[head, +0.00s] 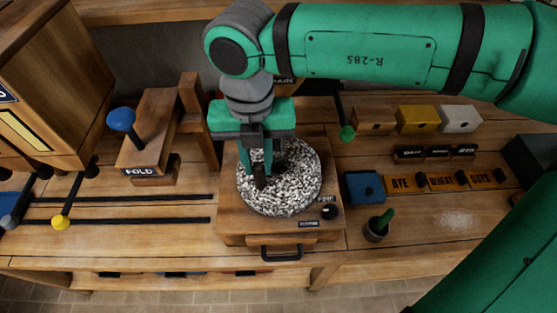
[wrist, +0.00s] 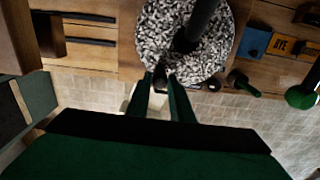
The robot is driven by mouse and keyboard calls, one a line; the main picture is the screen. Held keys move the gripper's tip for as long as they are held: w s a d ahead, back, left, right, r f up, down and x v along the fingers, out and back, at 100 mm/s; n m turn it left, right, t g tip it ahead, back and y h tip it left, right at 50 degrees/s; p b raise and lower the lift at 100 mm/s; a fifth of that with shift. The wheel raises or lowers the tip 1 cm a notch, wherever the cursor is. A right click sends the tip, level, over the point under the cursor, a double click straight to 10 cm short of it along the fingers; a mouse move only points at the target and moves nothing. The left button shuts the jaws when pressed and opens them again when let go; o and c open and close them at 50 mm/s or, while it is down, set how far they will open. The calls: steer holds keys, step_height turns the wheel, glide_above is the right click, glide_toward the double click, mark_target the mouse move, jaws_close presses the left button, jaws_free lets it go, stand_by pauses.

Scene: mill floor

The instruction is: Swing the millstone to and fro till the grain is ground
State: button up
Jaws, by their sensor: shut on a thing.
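The millstone (head: 302,190) is a round, speckled black-and-white stone lying flat on a wooden mill base (head: 234,220) in the middle of the bench. My gripper (head: 261,174) reaches down over the stone's left part in the head view and is shut on a dark upright handle (head: 258,183). In the wrist view the millstone (wrist: 165,40) fills the top middle, with a dark post at its centre, and my gripper's fingers (wrist: 166,80) come together at its near edge. Any grain under the stone is hidden.
A dark drawer handle (head: 281,253) and a black knob (head: 328,211) are on the mill's front.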

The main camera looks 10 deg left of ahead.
steer(key=o, duration=1.1)
steer(key=shift+o, duration=0.2)
steer(key=shift+w+r, duration=0.15)
steer(key=shift+r, duration=1.25)
step_height(320, 180, up, 6)
steer(key=shift+s+r, duration=0.2)
steer(key=shift+r, duration=0.05)
steer(key=shift+f, duration=0.1)
